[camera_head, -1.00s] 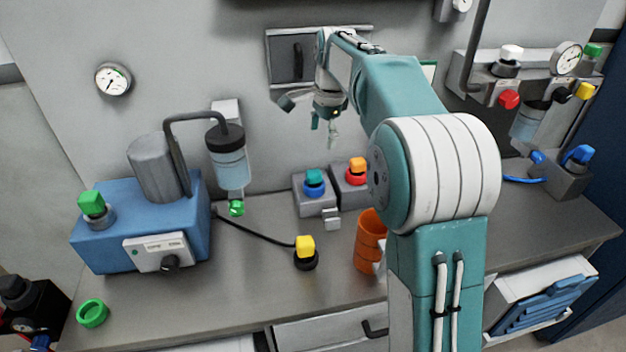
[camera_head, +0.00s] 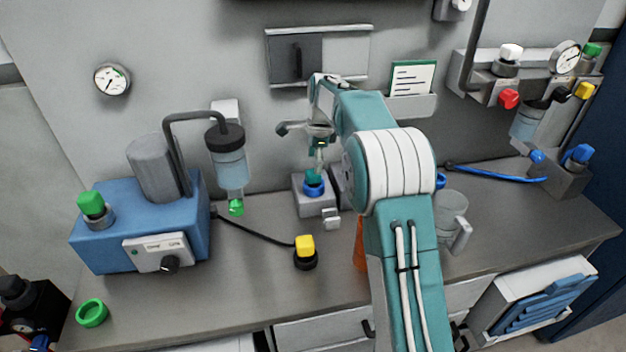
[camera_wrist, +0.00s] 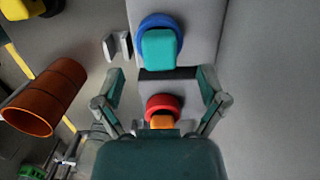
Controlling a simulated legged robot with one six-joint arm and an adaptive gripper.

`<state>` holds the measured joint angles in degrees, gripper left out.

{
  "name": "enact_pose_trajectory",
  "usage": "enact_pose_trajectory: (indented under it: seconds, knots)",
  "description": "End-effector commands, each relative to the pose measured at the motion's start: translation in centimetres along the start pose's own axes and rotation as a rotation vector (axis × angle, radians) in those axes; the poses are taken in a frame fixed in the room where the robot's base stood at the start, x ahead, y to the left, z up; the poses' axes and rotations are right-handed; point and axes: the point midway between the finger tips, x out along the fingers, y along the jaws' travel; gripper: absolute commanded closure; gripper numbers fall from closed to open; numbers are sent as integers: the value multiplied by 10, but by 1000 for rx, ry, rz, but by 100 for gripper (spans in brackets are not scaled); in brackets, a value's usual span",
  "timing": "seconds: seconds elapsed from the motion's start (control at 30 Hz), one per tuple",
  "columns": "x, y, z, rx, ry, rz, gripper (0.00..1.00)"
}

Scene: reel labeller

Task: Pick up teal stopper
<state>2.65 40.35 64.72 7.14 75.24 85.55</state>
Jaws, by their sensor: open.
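The teal stopper (camera_head: 313,176) stands in a blue ring on a grey block (camera_head: 314,205) near the wall. In the wrist view the teal stopper (camera_wrist: 159,53) shows as a rounded teal block over its blue ring, ahead of the fingertips. My gripper (camera_head: 318,166) is open and points down just above the stopper in the head view. In the wrist view my gripper (camera_wrist: 163,78) has its fingers spread wide, with nothing between the tips but the gap between two grey blocks. Whether a finger touches the stopper cannot be told.
An orange stopper (camera_wrist: 162,121) in a red ring stands close beside, partly hidden by my gripper. An orange cup (camera_wrist: 46,98) and a small grey bracket (camera_head: 332,219) are near.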

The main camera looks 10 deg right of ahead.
Motion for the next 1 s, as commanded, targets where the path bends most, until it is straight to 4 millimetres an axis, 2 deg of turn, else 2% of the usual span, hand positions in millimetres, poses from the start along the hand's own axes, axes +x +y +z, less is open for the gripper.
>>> enact_pose_trajectory:
  seconds: [0.1, 0.23, 0.53, 0.57, 0.6, 0.67, 0.7, 0.73, 0.77, 1.0]
  knots:
    - [21, 0, -1, 0, 0, 6, 8]
    - [38, 0, -1, 0, 0, 4, 8]
    - [45, -1, -1, 0, 0, 1, 8]
    - [45, -1, -1, 0, 0, 1, 13]
    - [44, -1, -1, -1, 0, 1, 31]
    - [44, -1, -1, -1, 0, 1, 57]
    - [44, -1, -1, -1, 0, 1, 75]
    - [44, -1, -1, -1, 0, 1, 89]
    - [45, -1, -1, -1, 0, 1, 96]
    - [45, -1, -1, -1, 0, 3, 100]
